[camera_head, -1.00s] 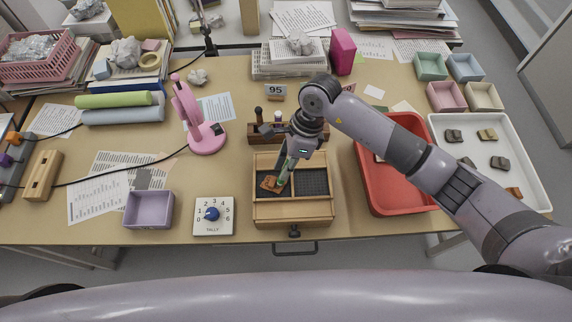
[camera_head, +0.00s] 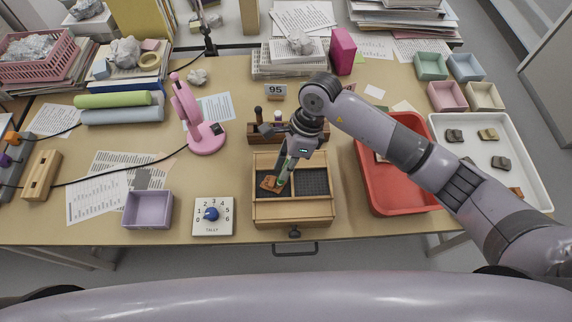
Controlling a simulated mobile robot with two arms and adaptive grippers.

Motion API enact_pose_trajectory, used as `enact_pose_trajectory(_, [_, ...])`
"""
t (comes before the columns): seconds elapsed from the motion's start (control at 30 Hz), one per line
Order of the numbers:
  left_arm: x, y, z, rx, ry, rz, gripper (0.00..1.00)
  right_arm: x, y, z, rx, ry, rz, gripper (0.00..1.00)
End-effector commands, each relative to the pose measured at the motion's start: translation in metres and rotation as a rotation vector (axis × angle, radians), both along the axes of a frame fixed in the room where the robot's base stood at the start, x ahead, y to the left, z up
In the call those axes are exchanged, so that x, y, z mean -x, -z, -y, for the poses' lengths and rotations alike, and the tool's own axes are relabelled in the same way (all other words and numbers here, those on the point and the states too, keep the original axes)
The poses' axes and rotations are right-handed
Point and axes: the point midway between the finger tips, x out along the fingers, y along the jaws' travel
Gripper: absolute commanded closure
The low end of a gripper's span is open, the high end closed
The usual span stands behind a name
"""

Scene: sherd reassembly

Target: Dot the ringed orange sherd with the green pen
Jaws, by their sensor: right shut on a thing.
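An orange-brown sherd (camera_head: 269,184) lies in the left compartment of the wooden box (camera_head: 292,221), on a dark mesh floor. My right gripper (camera_head: 285,171) reaches down over that compartment, just right of and above the sherd. It is shut on the green pen (camera_head: 283,176), which shows only as a small green strip between the fingers. I cannot tell whether the pen's tip touches the sherd. No ring or dot can be made out at this size. Another orange sherd (camera_head: 516,191) shows at the edge of the white tray (camera_head: 540,168), partly behind my right arm. My left gripper is out of view.
A wooden rack (camera_head: 256,139) stands just behind the box. A red tray (camera_head: 374,194) lies to the right, partly under my arm. A tally dial (camera_head: 214,224) and a purple bin (camera_head: 149,210) stand left of the box. A pink lamp (camera_head: 190,115) stands further back.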

Motion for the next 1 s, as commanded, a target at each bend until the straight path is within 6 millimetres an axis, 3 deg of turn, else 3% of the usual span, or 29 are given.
enact_pose_trajectory(0.47, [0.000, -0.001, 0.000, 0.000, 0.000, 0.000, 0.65, 0.001, 0.001, 0.001, 0.003, 0.000, -0.003, 1.00])
enact_pose_trajectory(1.0, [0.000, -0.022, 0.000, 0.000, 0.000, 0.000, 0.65, 0.000, -0.041, 0.001, 0.003, -0.001, 0.000, 1.00])
